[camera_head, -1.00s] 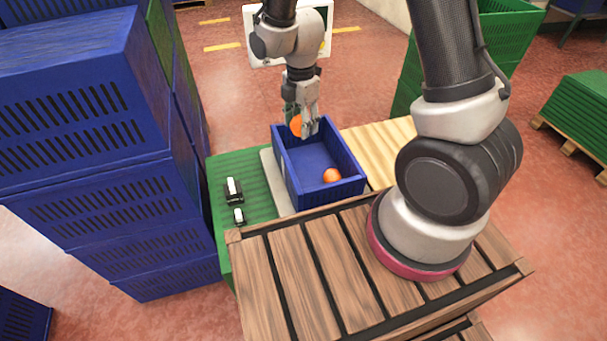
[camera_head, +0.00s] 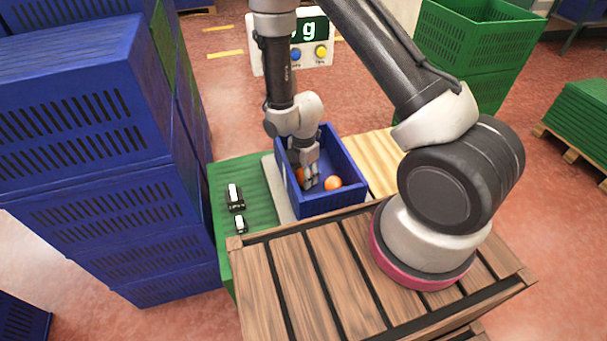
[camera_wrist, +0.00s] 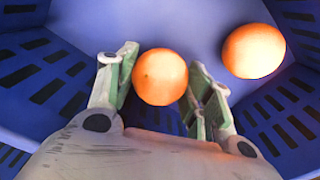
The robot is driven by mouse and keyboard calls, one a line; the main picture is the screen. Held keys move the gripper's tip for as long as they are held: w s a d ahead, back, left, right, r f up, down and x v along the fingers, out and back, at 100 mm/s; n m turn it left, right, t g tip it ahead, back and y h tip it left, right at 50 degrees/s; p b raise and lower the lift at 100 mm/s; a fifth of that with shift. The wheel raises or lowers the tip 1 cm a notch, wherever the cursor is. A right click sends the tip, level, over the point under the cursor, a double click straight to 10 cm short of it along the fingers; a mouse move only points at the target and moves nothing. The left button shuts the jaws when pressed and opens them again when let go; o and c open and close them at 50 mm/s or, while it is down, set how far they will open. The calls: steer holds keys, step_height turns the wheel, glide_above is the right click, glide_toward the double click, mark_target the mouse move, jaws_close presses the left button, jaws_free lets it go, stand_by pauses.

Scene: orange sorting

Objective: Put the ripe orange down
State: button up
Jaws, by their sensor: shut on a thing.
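My gripper (camera_head: 308,180) reaches down inside a small blue crate (camera_head: 347,160). It is shut on an orange (camera_wrist: 160,77), which sits between the two fingers in the wrist view. In the head view this held orange (camera_head: 299,175) is mostly hidden behind the fingers. A second orange (camera_head: 333,183) lies loose on the crate floor to the right of my gripper. It also shows at the upper right of the wrist view (camera_wrist: 253,51), apart from the held one. I cannot tell whether the held orange touches the crate floor.
The crate stands on a pale plate (camera_head: 281,196) beside a green surface (camera_head: 252,164) with two small black-and-white items (camera_head: 234,197). A display panel (camera_head: 308,52) stands behind. Tall blue crates (camera_head: 90,110) rise at left, green crates (camera_head: 480,40) at back right.

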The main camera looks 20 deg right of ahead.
steer(key=shift+f, duration=0.15)
steer(key=o, duration=0.8)
steer(key=s+d+r+m+t, duration=0.1)
steer(key=d+r+m, duration=0.2)
steer(key=r, duration=0.8)
steer(key=s+d+r+m, duration=0.15)
steer(key=r+m, duration=0.25)
steer(key=r, duration=0.7)
steer(key=d+r+m+t, duration=0.1)
steer(key=d+r+m, duration=0.2)
steer(key=r, duration=0.7)
steer(key=s+d+r+m, duration=0.2)
steer(key=s+r+m, duration=0.2)
steer(key=s, duration=0.1)
steer(key=s+d+r+m+t, duration=0.1)
steer(key=s+d+r+m, duration=0.2)
steer(key=s+r+m, duration=0.1)
steer(key=s+d+r+m+t, duration=0.1)
steer(key=s+d+r+m, duration=0.2)
steer(key=s, duration=0.4)
steer(key=shift+s+d+r+m, duration=0.15)
steer(key=shift+r+m, duration=0.2)
steer(key=shift+r, duration=0.3)
steer(key=shift+s+r+m, duration=0.15)
steer(key=shift+r+m, duration=0.2)
steer(key=shift+r, duration=0.25)
